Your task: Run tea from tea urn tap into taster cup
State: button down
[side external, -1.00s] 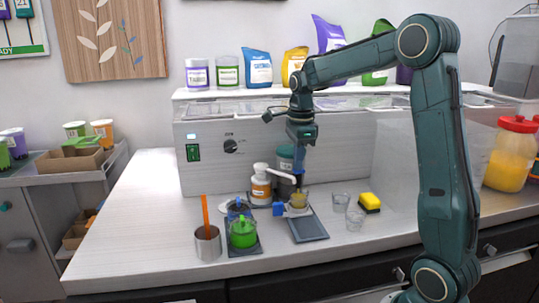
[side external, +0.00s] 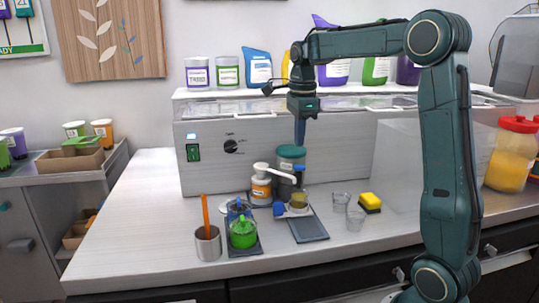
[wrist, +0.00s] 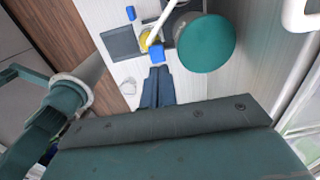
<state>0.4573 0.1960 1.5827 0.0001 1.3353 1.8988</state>
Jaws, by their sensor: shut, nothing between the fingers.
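The tea urn (side external: 291,161) is a grey cylinder with a teal lid, standing near the back panel. Its lid (wrist: 207,43) shows large in the wrist view. A small blue piece, seemingly the tap handle (side external: 299,169), is at the urn's front; a blue block also shows just beyond my fingertips in the wrist view (wrist: 157,54). The taster cup (side external: 299,201) stands below the tap with yellowish tea visible in it. My gripper (side external: 300,143) is shut and empty, pointing down above the tap. It also shows in the wrist view (wrist: 157,72).
A white-topped pump bottle (side external: 261,186) stands left of the urn, its spout reaching towards the tap. A dark tray (side external: 309,230) lies in front. A green pot (side external: 243,233) and metal cup (side external: 208,244) stand left.

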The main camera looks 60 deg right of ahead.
notch_tip(320, 180, up, 7)
jog(key=shift+r, duration=0.15)
dwell(0.4)
dwell(1.0)
jog(key=s+a+f+n+t, duration=0.2)
jog(key=s+a+n+t, duration=0.1)
jog(key=s+a+n, duration=0.8)
jog(key=s+a+f+n+t, duration=0.2)
jog(key=s+a+f+n, duration=0.5)
jog(key=n, duration=0.9)
jog(key=shift+s+a+f, duration=0.2)
jog(key=shift+s+f, duration=0.6)
